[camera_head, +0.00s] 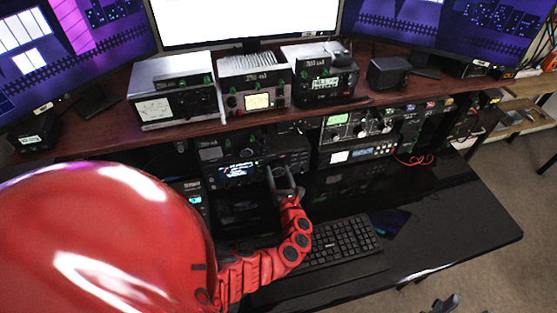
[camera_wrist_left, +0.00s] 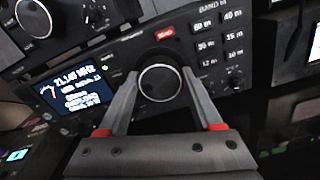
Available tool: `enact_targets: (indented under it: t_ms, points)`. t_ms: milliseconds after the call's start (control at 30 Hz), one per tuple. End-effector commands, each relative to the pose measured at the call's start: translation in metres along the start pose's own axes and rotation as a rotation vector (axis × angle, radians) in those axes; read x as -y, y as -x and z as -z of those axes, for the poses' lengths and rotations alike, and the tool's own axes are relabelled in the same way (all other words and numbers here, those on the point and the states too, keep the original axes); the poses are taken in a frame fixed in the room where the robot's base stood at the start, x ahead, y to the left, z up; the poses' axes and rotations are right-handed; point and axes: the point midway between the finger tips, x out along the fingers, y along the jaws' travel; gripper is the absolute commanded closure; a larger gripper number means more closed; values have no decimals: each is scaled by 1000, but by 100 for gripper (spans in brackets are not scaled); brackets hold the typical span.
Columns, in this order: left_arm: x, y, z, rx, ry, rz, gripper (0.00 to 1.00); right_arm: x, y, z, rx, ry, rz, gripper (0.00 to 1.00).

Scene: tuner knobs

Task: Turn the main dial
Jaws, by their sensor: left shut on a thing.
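The main dial (camera_wrist_left: 160,84) is a round black knob with a light ring, on the front of a black radio (camera_wrist_left: 122,50) with a lit frequency screen (camera_wrist_left: 78,92). My left gripper (camera_wrist_left: 160,76) is shut on the dial, one finger on each side of its rim. In the head view my left gripper (camera_head: 284,174) reaches the radio's front, and its fingers hide the dial there. A dark shape at the bottom right edge may be part of my right gripper (camera_head: 447,303), too cut off to tell its state.
Band buttons (camera_wrist_left: 218,36) sit right of the dial, with a small knob (camera_wrist_left: 235,84) below them. Another radio (camera_head: 350,125) stands to the right. Above is a wooden shelf (camera_head: 240,120) of equipment.

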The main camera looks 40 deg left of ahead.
Motion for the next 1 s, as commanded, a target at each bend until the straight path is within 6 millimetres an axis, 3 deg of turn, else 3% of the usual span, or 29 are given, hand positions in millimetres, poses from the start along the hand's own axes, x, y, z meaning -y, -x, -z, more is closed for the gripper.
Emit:
enact_targets:
  t_ms: [667,700,767,1000]
  points:
    - [0,0,0,0,-67,1,89,0,-7,1,0,0,0,50]
    - [0,0,0,0,-67,1,32,0,-7,1,0,0,0,50]
    - [0,0,0,0,-67,1,21,0,-7,1,0,0,0,50]
    - [0,0,0,0,-67,0,21,0,-7,1,0,0,0,50]
